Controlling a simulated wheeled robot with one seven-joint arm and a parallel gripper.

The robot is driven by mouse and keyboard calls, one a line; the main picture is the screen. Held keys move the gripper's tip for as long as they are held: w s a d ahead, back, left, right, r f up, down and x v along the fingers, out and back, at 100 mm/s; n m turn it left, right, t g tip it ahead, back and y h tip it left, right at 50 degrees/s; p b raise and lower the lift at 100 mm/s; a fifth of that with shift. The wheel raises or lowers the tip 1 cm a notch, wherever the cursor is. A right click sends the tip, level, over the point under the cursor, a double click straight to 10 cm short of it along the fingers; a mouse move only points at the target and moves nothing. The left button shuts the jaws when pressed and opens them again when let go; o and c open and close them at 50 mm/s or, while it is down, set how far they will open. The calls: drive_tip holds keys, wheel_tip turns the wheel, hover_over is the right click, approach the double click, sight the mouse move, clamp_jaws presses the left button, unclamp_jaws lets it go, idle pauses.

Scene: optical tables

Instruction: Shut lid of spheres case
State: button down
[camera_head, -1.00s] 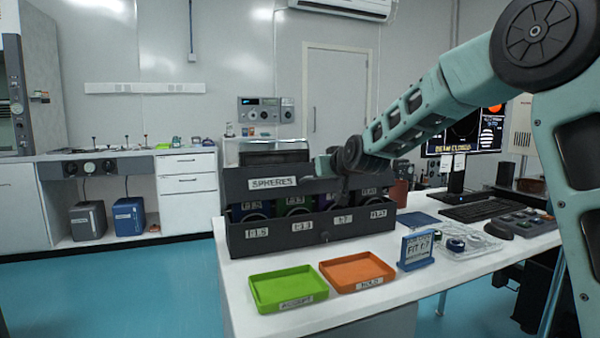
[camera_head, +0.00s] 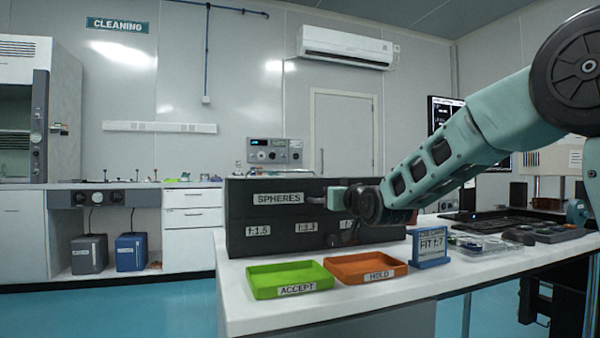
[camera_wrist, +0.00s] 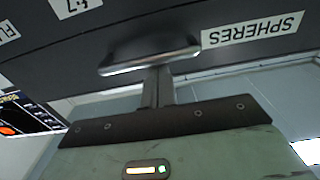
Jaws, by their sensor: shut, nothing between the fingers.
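The dark spheres case (camera_head: 285,248) stands on the white table in the head view. Its lid (camera_head: 240,198), labelled SPHERES, lies down over the front wall, and no contents show. My gripper (camera_head: 336,198) is shut and empty at the front of the lid, right of the SPHERES label. The wrist view shows the case upside down, with the lid (camera_wrist: 215,62) close to my shut fingers (camera_wrist: 155,88). A silver bar (camera_wrist: 150,60) lies across the fingertips. I cannot tell whether the fingers touch the lid.
A green ACCEPT tray (camera_head: 262,284) and an orange HOLD tray (camera_head: 350,262) sit in front of the case. A blue FIT sign (camera_head: 430,246) and a clear tray (camera_head: 485,247) stand to the right.

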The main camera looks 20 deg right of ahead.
drive_tip(key=shift+s+f+b, duration=0.15)
drive_tip(key=shift+f+b, duration=0.2)
drive_tip(key=shift+f, duration=0.15)
wheel_tip(320, 180, up, 5)
drive_tip(key=p, duration=0.4)
drive_tip(key=s+f, duration=0.2)
drive_tip(key=s, duration=0.7)
drive_tip(key=shift+p, duration=0.35)
